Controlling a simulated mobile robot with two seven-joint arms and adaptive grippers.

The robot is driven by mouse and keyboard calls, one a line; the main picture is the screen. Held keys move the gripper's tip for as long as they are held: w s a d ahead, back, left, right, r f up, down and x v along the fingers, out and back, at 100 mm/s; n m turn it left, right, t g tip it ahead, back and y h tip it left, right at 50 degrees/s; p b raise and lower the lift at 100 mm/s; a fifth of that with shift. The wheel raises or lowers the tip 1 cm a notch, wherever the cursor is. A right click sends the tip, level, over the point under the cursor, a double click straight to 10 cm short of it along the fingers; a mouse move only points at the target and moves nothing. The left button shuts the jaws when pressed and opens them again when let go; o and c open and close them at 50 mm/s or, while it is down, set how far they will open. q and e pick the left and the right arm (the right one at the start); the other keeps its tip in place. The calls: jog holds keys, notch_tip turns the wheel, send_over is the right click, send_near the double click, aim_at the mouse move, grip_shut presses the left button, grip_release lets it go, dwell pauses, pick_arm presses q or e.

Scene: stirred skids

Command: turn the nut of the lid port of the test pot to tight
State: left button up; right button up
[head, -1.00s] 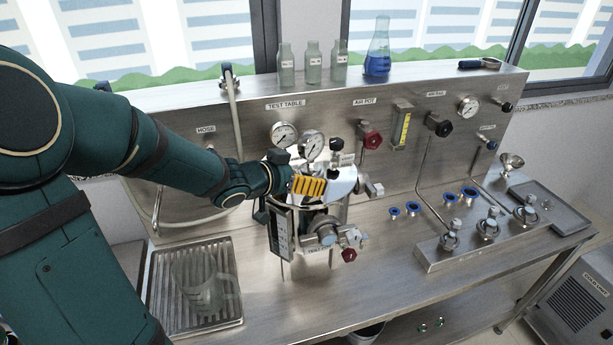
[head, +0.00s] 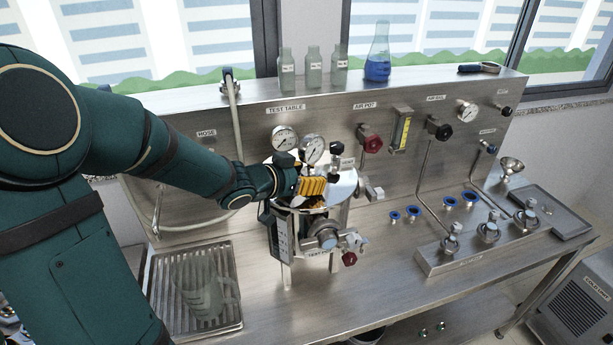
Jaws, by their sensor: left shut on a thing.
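The test pot (head: 334,226) is a steel vessel on legs in the middle of the bench, with a shiny lid (head: 343,186), a gauge and valves on top. My left arm reaches in from the left, and my left gripper (head: 312,198) is at the lid, with its orange-yellow part over the lid's near left side. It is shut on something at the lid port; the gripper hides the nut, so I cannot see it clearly. My right gripper is not in view.
A dark red knob (head: 349,258) and a clamp stick out at the pot's front. Small blue-ringed fittings (head: 411,211) and a valve manifold (head: 437,263) lie to the right. The front bench is clear.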

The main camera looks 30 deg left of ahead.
pick_arm(q)
jog(key=shift+a+m+g+h+p, duration=0.1)
jog(key=shift+m+g+h+p, duration=0.2)
jog(key=shift+m+h+p, duration=0.35)
jog(key=shift+m+h, duration=0.45)
jog(key=shift+h, duration=0.1)
jog(key=shift+w+a+f+m+g+h, duration=0.1)
jog(key=shift+m+g+h, duration=0.7)
jog(key=shift+m+h, duration=0.2)
jog(key=shift+w+a+f+m+g+h, duration=0.1)
jog(key=shift+m+g+h, duration=0.7)
jog(key=shift+m+h, duration=0.15)
jog(key=shift+m+g+h, duration=0.45)
jog(key=shift+m+g, duration=0.05)
jog(key=shift+m, duration=0.15)
jog(key=o, duration=1.3)
jog(key=shift+r, duration=0.1)
jog(key=shift+a+r, duration=0.1)
